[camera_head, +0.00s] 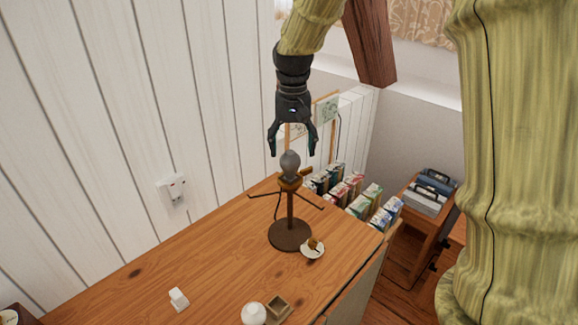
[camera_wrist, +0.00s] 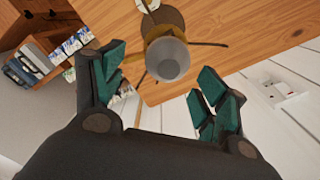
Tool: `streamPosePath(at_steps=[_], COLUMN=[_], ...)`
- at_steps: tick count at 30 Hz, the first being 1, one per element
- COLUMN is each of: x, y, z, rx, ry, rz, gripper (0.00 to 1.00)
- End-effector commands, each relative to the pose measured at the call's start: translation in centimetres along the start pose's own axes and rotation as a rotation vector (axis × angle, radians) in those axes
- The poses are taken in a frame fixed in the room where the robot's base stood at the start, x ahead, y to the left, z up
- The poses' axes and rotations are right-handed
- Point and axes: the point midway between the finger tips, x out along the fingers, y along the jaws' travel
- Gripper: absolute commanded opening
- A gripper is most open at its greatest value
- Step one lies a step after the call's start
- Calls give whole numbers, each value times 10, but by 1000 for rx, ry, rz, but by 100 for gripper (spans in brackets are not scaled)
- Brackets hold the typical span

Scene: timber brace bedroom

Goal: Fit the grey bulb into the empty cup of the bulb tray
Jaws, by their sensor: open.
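The grey bulb (camera_head: 290,163) sits upright in a brass-coloured holder on top of a dark stand with a round base (camera_head: 290,236). My gripper (camera_head: 292,152) is open just above the bulb, its fingers pointing down on either side. In the wrist view the bulb (camera_wrist: 168,60) shows end-on between the open fingers (camera_wrist: 160,68), apart from both. The bulb tray (camera_head: 287,318) is at the table's near edge, partly cut off by the picture; a square, empty-looking cup (camera_head: 278,305) shows beside a white round bulb (camera_head: 253,314).
A small white dish (camera_head: 312,250) with a brown piece stands by the stand's base. A white block (camera_head: 179,299) lies on the wooden table (camera_head: 220,255). Thin rods stick out from the stand. Several cartons (camera_head: 360,205) and a picture on an easel (camera_head: 327,110) stand behind.

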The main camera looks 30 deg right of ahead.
Motion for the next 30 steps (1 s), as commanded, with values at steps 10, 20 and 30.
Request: streamPosePath(at_steps=[10, 20, 30], x=[38, 50, 50], y=[-8, -8, -8], z=[1, 1, 1], rx=[-2, -1, -1], ry=[-3, 0, 1], rz=[0, -1, -1], gripper=[73, 73, 26])
